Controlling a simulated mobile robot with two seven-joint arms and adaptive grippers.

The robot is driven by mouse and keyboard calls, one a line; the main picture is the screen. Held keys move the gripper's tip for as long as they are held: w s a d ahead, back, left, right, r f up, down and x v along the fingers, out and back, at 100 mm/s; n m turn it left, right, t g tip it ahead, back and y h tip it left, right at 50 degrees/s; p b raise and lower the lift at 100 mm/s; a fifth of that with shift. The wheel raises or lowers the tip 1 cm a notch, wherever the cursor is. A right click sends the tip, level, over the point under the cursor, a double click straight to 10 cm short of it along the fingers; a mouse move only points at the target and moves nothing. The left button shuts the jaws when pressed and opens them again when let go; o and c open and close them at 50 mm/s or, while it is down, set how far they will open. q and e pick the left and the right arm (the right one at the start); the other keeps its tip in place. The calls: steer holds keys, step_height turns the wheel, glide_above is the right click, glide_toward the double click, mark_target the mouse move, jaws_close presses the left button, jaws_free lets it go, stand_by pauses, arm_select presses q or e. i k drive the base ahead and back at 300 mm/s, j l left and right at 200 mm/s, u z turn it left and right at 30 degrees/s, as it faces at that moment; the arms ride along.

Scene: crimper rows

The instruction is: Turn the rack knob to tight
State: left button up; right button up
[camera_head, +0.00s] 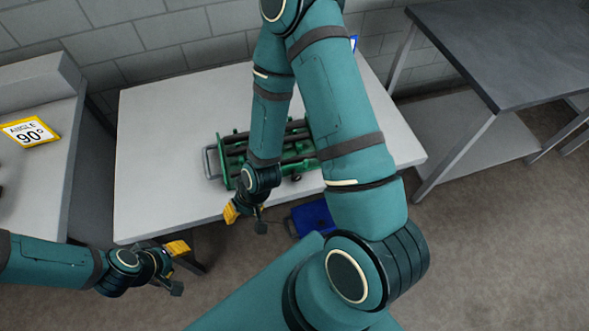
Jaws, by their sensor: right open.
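The green rack (227,165) with dark bars lies on the white table (160,150), partly hidden behind my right arm. A small dark round part (297,177) shows at its front edge; I cannot tell whether it is the knob, nor how it is set. My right gripper (246,219) is open and empty at the table's front edge, in front of the rack and apart from it. My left gripper (176,267) is at the lower left, off the table's front left corner. Its fingertips are apart with nothing between them.
A grey metal table (500,45) stands at right. The white table's left part is clear.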

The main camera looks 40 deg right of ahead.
mark_target(296, 177)
steer(key=k+l+u, duration=0.15)
steer(key=l, duration=0.15)
steer(key=l+u, duration=0.15)
steer(key=l, duration=0.2)
steer(key=k+l+u, duration=0.1)
steer(key=k+l, duration=0.15)
steer(key=l, duration=0.2)
steer(key=k+l, duration=0.15)
steer(key=l, duration=0.2)
steer(key=k+l, duration=0.15)
steer(key=l, duration=0.15)
steer(key=k+l, duration=0.15)
steer(key=l, duration=0.2)
steer(key=u, duration=0.05)
